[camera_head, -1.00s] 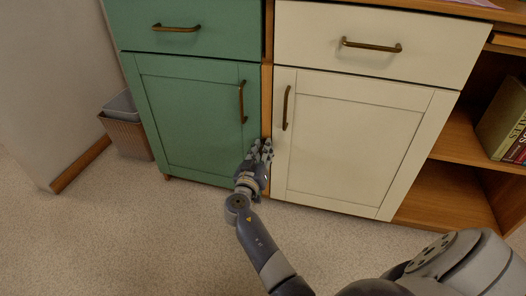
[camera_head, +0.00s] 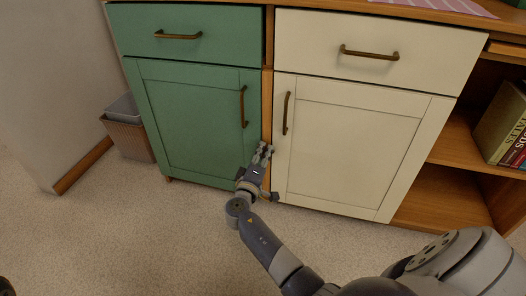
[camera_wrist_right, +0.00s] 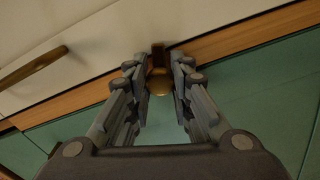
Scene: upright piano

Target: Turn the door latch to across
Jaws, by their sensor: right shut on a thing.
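The door latch (camera_wrist_right: 159,82) is a small brass-coloured piece at the wooden strip between the two cupboard doors. It shows between the fingertips in the right wrist view, and my gripper hides it in the head view. My right gripper (camera_head: 264,153) is at the lower part of that strip, and in the right wrist view its fingers (camera_wrist_right: 158,75) are shut on the latch from both sides. The green door (camera_head: 193,115) and the cream door (camera_head: 350,140) both look closed.
The green door has a vertical bar handle (camera_head: 243,106), and the cream door has one too (camera_head: 286,113). Drawers with bar handles are above. Open shelves with books (camera_head: 503,122) are at the right. A waste bin (camera_head: 128,138) stands at the left. Carpet in front is clear.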

